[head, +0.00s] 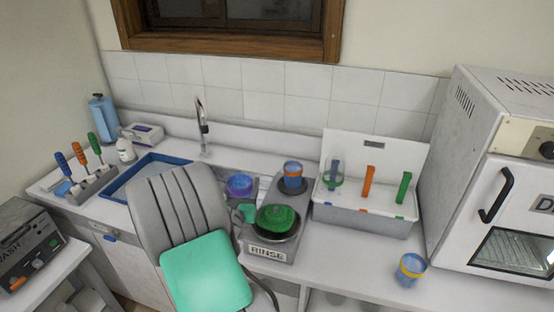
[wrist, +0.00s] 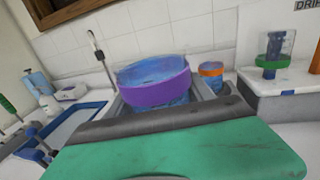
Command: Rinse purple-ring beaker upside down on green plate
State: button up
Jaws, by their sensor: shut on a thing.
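The purple-ring beaker (head: 240,186), bluish glass with a wide purple band, is left of the rinse station in the head view. In the wrist view the beaker (wrist: 156,92) stands up beyond the dark bar of my gripper. My gripper (head: 243,205) is shut on the beaker; the fingertips are mostly hidden by my arm and the beaker. Which end of the beaker is up I cannot tell. The green plate (head: 277,217) sits in a dark round dish on the grey station marked RINSE (head: 267,254), just right of my gripper.
An orange-ring beaker (head: 292,175) stands behind the green plate. A drying rack (head: 362,226) at right holds a green-ring beaker (head: 333,182). A yellow-ring beaker (head: 411,270) stands on the right counter. The faucet (head: 201,127) rises behind; a blue tray (head: 152,163) is left.

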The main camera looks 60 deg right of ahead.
jog(key=s+d+r+m+g+p, duration=0.25)
jog(key=s+d, duration=0.35)
jog(key=s, duration=0.3)
notch_tip(320, 180, down, 6)
jog(key=m+b, duration=1)
jog(key=m, duration=0.7)
jog(key=m+g+b, duration=0.1)
jog(key=m+b, duration=1)
jog(key=m, duration=0.7)
jog(key=shift+a+m+h, duration=0.1)
jog(key=shift+m+h, duration=0.25)
jog(key=shift+h, duration=0.05)
